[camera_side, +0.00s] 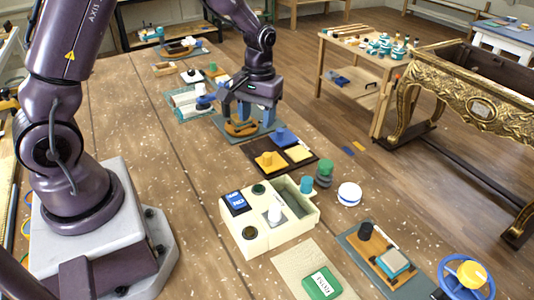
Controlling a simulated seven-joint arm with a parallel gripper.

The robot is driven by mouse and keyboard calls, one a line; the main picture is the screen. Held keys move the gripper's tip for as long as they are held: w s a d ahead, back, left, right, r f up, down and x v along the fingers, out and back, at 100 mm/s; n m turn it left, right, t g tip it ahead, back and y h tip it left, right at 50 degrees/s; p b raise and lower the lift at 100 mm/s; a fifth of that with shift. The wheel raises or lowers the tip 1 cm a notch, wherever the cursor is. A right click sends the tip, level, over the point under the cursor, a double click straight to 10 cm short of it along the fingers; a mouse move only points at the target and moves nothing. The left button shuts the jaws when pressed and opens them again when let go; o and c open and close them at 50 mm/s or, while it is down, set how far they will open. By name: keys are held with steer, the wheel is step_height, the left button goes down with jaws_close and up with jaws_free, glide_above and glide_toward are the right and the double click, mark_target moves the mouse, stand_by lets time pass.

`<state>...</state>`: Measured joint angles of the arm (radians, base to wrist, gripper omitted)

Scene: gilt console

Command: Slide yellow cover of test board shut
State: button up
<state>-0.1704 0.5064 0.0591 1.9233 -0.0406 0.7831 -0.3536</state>
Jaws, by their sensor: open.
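A dark board (281,166) lies on the wooden bench in the middle of the view. A yellow cover (269,161) with a raised grip sits on its near-left part. A blue piece (284,137) with a similar grip sits at its far side, and a flat pale-yellow square (300,154) lies at its right. My gripper (247,112) is open, pointing down above a grey-blue board (268,126) with an orange-yellow part (240,128), beyond the dark board. It is apart from the yellow cover. I cannot tell whether it touches the orange-yellow part.
A cream box (270,238) with a blue display, a white knob and an open bin stands nearer. A green-and-teal stack (324,174) and a white round item (349,194) stand right of it. A teal tray (183,108) lies left of my gripper.

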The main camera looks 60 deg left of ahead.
mark_target(267, 155)
steer(key=w+f, duration=0.1)
steer(key=f, duration=0.3)
steer(key=w+f+n, duration=0.1)
steer(key=f, duration=0.4)
steer(key=w+a+f+n, duration=0.1)
steer(key=f, duration=0.3)
steer(key=shift+f+t, duration=0.15)
steer(key=shift+t, duration=0.25)
steer(key=shift+w, duration=0.1)
jaws_close()
